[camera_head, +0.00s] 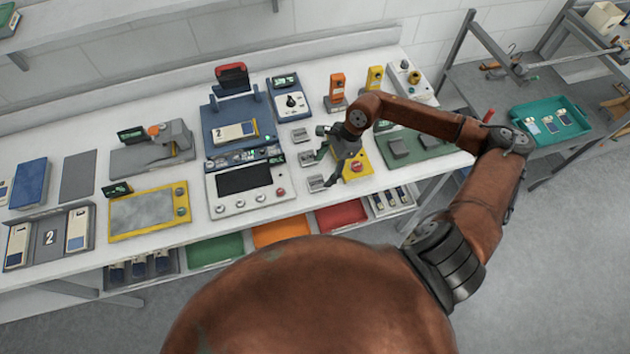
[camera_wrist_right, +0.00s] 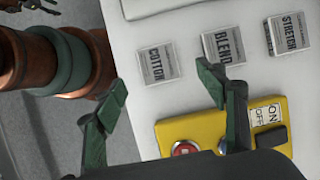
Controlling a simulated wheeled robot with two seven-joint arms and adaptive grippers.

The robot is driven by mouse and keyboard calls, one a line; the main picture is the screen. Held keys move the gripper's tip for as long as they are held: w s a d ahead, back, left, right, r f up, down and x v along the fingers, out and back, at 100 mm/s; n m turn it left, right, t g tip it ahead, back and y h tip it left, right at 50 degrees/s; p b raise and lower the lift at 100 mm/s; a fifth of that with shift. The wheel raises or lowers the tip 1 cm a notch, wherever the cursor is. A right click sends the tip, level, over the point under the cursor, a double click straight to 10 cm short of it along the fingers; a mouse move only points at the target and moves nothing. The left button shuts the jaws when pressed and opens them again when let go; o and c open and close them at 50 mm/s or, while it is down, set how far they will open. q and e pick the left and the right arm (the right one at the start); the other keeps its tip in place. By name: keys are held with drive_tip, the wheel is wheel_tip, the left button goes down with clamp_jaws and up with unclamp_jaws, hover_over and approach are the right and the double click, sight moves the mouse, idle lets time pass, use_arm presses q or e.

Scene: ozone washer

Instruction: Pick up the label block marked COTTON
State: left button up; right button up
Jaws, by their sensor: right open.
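The COTTON label block (camera_wrist_right: 159,64) is a small grey block with dark lettering, flat on the white worktop. In the head view it is the nearest of three grey blocks (camera_head: 316,184). My right gripper (camera_wrist_right: 163,83) is open and empty above the worktop. In the right wrist view its fingertips are to either side of and a little below the COTTON block, not closed on it. In the head view the right gripper (camera_head: 333,158) is above and right of the block.
The BLEND block (camera_wrist_right: 224,46) and STRETCH block (camera_wrist_right: 288,34) lie in line with COTTON. A yellow switch panel (camera_wrist_right: 180,133) with a red button is close beside them. A white control panel (camera_head: 243,207) stands left of the blocks. The worktop's front edge is near COTTON.

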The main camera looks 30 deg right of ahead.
sight(317, 182)
drive_tip(key=p+x, duration=0.1)
drive_tip(key=x, duration=0.4)
drive_tip(key=shift+s+f, duration=0.1)
drive_tip(key=shift+f, duration=0.3)
drive_tip(key=shift+c, duration=0.4)
drive_tip(key=c, duration=1.2)
drive_tip(key=shift+r, duration=0.1)
